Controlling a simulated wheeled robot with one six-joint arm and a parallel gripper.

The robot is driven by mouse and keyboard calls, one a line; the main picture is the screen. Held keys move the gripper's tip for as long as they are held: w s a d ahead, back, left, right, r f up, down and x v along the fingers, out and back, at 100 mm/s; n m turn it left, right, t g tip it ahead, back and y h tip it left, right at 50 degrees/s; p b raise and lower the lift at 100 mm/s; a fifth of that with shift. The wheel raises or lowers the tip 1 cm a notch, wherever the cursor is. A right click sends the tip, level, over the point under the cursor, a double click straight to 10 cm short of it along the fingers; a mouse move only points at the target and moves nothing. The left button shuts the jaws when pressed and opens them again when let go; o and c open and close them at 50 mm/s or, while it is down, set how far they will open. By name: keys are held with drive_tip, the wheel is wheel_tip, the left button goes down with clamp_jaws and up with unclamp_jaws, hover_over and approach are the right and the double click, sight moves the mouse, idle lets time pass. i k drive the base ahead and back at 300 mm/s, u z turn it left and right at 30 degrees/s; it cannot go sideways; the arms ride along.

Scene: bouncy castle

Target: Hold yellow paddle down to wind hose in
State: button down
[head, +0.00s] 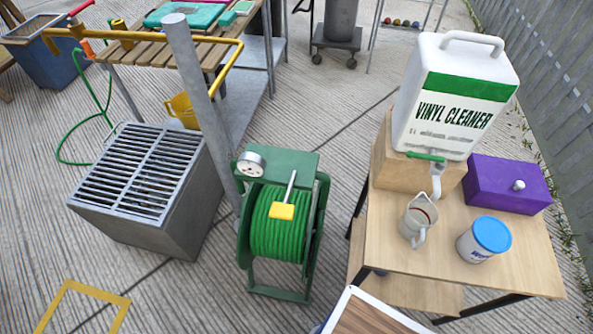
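The yellow paddle (281,211) sits at the lower end of a grey metal lever (291,186), in front of the hose reel. The green hose (277,236) is wound in many turns on the drum of the green reel frame (244,246). A round white gauge (251,164) is on the reel's top left. A green hose length (72,131) hangs in a loop at the far left and trails on the ground. My gripper is not in this view, and nothing is seen touching the paddle.
A grey grated box (185,217) stands left of the reel. A grey post (196,90) with a yellow rail (222,61) rises behind it. A wooden table (526,257) at right carries a vinyl cleaner jug (452,100), purple box (500,186), measuring jug (415,220) and blue-lidded tub (478,243).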

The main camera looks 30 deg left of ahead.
sight(284, 210)
drive_tip(key=u, duration=1.55)
drive_tip(key=k, duration=1.5)
drive_tip(key=u, duration=0.2)
drive_tip(key=i, duration=0.65)
drive_tip(key=u, duration=0.5)
drive_tip(key=i, duration=0.75)
drive_tip(key=u, duration=0.1)
